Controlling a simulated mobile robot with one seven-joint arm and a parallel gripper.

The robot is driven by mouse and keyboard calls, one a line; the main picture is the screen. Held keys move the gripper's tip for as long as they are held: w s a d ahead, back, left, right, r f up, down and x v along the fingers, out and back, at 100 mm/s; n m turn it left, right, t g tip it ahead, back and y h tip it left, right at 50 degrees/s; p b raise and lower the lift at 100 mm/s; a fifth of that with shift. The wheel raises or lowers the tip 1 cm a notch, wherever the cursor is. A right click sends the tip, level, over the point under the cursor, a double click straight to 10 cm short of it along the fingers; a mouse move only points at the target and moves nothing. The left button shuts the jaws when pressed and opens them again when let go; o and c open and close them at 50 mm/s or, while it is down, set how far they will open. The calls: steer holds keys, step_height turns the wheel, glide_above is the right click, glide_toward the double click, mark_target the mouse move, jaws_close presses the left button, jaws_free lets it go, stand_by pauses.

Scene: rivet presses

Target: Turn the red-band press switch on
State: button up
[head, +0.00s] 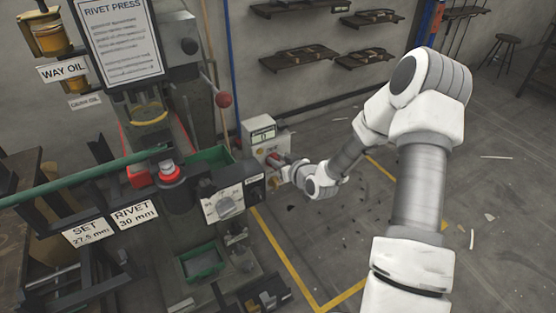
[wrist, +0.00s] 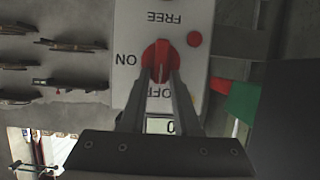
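The rotary switch (wrist: 161,58) is a red knob with a raised handle on a pale panel (wrist: 200,15), shown upside down in the wrist view. ON is printed to its left, OFF below and FREE above; the handle lies along the FREE–OFF line. My gripper (wrist: 161,74) has one dark finger on each side of the handle, with red showing between them; contact is hard to judge. In the head view my gripper (head: 284,162) is at the front of the pale switch box (head: 262,131), largely covering the knob. The press (head: 150,112) with red edging stands to the left.
A small red round part (wrist: 194,39) sits beside the knob. Wall shelves (head: 299,57) hang behind. Open floor (head: 345,240) lies to the right.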

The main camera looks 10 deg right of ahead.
jaws_close()
steer(key=shift+d, duration=0.15)
steer(key=m+y, duration=0.1)
steer(key=m+p, duration=0.1)
steer(key=shift+w+d+m+y, duration=0.1)
steer(key=shift+d+m+y, duration=0.3)
steer(key=shift+w+d+f+m+t+y+b, duration=0.15)
steer(key=shift+d+f+m+y+b, duration=0.2)
steer(key=shift+m+y, duration=1)
steer(key=shift+d+f+m+t+y+b, duration=0.15)
steer(key=shift+f+m+y+b, duration=0.3)
steer(key=shift+m, duration=1.75)
steer(key=shift+w+d+f+m+t+y+b, duration=0.1)
steer(key=shift+d+f+m+t+y+b, duration=0.3)
steer(key=shift+m+y, duration=1)
steer(key=shift+a+f+m+h, duration=0.2)
steer(key=shift+m+h, duration=0.2)
steer(key=shift+m, duration=0.15)
